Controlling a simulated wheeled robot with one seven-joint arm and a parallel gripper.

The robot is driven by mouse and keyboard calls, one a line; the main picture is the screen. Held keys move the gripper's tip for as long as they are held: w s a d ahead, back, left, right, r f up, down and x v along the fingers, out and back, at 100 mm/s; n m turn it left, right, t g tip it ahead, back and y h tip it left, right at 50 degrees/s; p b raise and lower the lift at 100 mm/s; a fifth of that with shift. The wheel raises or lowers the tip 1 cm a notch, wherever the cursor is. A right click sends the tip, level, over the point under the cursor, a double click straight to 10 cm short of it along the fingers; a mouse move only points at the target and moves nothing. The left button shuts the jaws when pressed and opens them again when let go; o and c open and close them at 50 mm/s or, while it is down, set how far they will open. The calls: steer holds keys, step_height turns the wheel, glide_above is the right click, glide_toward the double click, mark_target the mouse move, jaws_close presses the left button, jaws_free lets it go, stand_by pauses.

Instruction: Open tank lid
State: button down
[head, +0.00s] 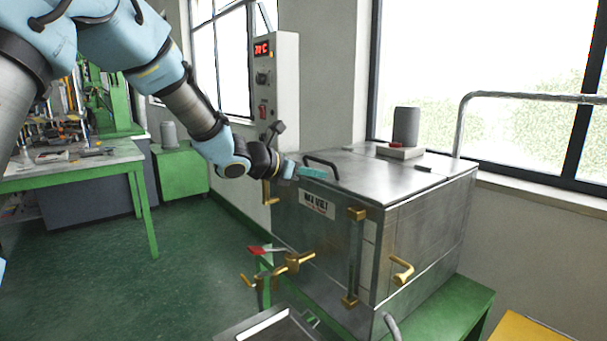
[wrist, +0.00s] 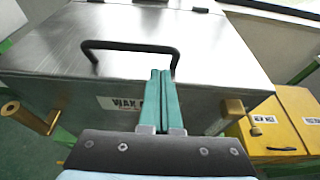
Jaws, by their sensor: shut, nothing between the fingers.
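The wax melt tank (head: 425,235) is a metal box with a flat metal lid (head: 385,165), which lies down on it. In the wrist view the fingertips (wrist: 160,72) overlap the handle's right end. I cannot tell whether they touch it. The fingers hide part of the tank's label (wrist: 120,104).
A control box (head: 275,75) with a red display stands behind the tank. A grey cylinder (head: 406,126) sits near the lid's back. Brass valves (head: 293,262) and a brass side handle (head: 402,270) stick out. Yellow bins (wrist: 270,130) stand at the right in the wrist view.

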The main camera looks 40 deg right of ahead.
steer(key=shift+d+r, duration=0.4)
